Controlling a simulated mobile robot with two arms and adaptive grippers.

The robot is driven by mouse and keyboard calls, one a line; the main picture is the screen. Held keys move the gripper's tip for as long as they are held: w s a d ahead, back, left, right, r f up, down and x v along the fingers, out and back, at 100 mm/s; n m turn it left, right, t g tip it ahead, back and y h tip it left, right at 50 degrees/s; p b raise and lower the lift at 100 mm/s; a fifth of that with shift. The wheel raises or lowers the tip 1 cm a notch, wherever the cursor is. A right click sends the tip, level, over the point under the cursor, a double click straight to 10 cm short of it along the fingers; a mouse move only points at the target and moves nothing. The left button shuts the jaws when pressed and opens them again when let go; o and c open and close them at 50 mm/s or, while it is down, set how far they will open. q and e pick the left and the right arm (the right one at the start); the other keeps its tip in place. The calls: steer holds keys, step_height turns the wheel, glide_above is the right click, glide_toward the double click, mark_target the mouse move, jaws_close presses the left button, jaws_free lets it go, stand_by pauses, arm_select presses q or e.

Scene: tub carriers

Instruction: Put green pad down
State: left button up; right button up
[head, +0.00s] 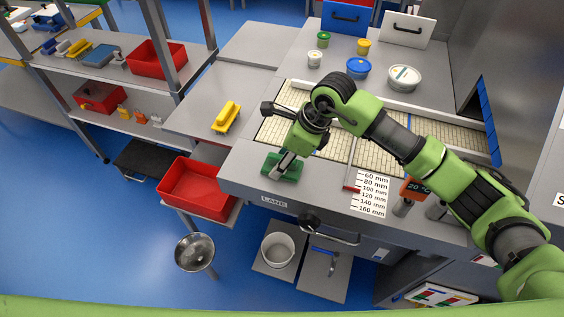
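The green pad (270,168) is a small dark-green block at the left front of the grey counter. My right arm comes in from the right and reaches over the counter to it. My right gripper (285,163) points down and its grey fingers meet at the middle of the pad, apparently shut on it. They cover part of the pad. I cannot tell whether the pad touches the counter or hangs just above it. My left gripper is not in view.
The counter (240,170) is bare around the pad, with its front edge close by. A tiled lane (340,150) lies behind. A yellow-handled tool (227,116) rests on the side table. A red tub (195,190) stands lower left. White and blue lidded tubs (404,78) stand behind.

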steer(key=shift+f, duration=0.2)
steer(key=shift+f, duration=0.1)
steer(key=shift+f, duration=0.15)
steer(key=o, duration=1)
steer(key=shift+r, duration=0.35)
steer(key=shift+b+v, duration=2.2)
steer(key=shift+v, duration=3.75)
steer(key=shift+d+f, duration=0.1)
steer(key=shift+f, duration=0.05)
